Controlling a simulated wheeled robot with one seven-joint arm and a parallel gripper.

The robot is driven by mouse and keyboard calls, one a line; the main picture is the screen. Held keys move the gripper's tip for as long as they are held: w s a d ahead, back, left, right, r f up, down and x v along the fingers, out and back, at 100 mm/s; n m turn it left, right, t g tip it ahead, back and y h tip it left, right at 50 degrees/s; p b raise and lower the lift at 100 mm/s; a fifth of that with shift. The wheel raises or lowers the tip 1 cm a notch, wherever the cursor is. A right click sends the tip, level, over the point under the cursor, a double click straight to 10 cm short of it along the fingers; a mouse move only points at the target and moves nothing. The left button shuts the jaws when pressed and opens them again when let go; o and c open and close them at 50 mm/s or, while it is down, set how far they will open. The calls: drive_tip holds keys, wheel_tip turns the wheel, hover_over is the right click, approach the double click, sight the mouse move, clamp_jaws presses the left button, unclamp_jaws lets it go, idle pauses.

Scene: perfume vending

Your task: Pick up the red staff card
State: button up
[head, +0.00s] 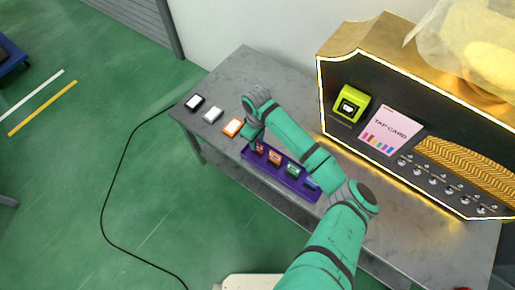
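A purple tray (275,177) lies on the front part of the grey table and holds several small coloured cards in a row. The red staff card (260,149) is at the left end of the row, small and partly hidden by my gripper. To its right stand an orange card (274,157), a green card (292,170) and a blue card (312,184). My gripper (252,141) is at the tray's left end, right beside the red card and pointing down. Its fingers are too small and covered to show whether they are open or touching the card.
A black vending machine (400,186) with a green card reader (351,104) and a pink "TAP CARD" sign (391,130) stands at the back right. Black (195,102), white (213,114) and orange (232,127) items lie left on the grey table (231,79). A cable (103,204) lies on the floor.

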sight(258, 151)
drive_tip(key=shift+d+f, duration=0.1)
drive_tip(key=shift+f, duration=2.7)
clamp_jaws()
